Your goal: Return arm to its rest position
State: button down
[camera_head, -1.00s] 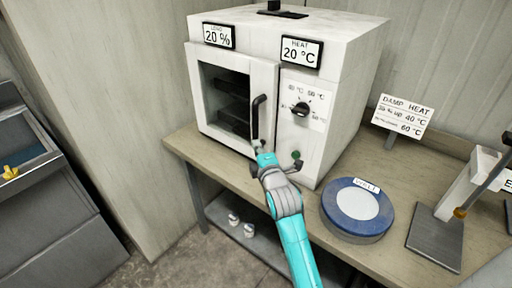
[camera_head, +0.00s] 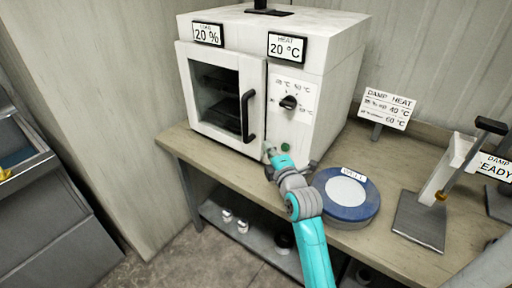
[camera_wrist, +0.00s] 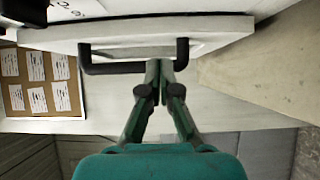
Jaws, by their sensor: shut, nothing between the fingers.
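My gripper (camera_head: 268,149) is shut and empty at the end of my teal and grey arm. In the head view it is just right of and below the lower end of the black door handle (camera_head: 247,117), in front of the white oven (camera_head: 330,75). The wrist view shows the fingertips (camera_wrist: 160,68) together close to the handle (camera_wrist: 100,68); I cannot tell whether they touch it. The glass-windowed oven door (camera_head: 183,75) stands slightly proud of the front; I cannot tell if it is fully closed.
The oven stands on a wooden bench (camera_head: 185,145). A blue round tub with a white top (camera_head: 347,190) sits close to the right of my arm. Behind it is a damp heat sign (camera_head: 385,106); a grey stand (camera_head: 420,220) is farther right. Small white items (camera_head: 241,226) are on the lower shelf.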

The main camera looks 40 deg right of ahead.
jog(key=shift+s+d, duration=0.55)
jog(key=shift+s, duration=0.05)
jog(key=shift+f, duration=0.1)
jog(key=s+a+f+m+y, duration=0.3)
jog(key=s+a+f+m, duration=0.4)
jog(key=s+a+f, duration=0.95)
jog(key=s+a+r+m+g+y, duration=0.1)
jog(key=s+a, duration=0.4)
jog(key=s, duration=0.7)
jog(key=s+a+r+m+y, duration=0.2)
jog(key=s+a+m, duration=0.3)
jog(key=s, duration=0.7)
jog(key=shift+s+a+r+m+g+y, duration=0.3)
jog(key=shift+s+a+g+y, duration=0.1)
jog(key=shift+a, duration=0.2)
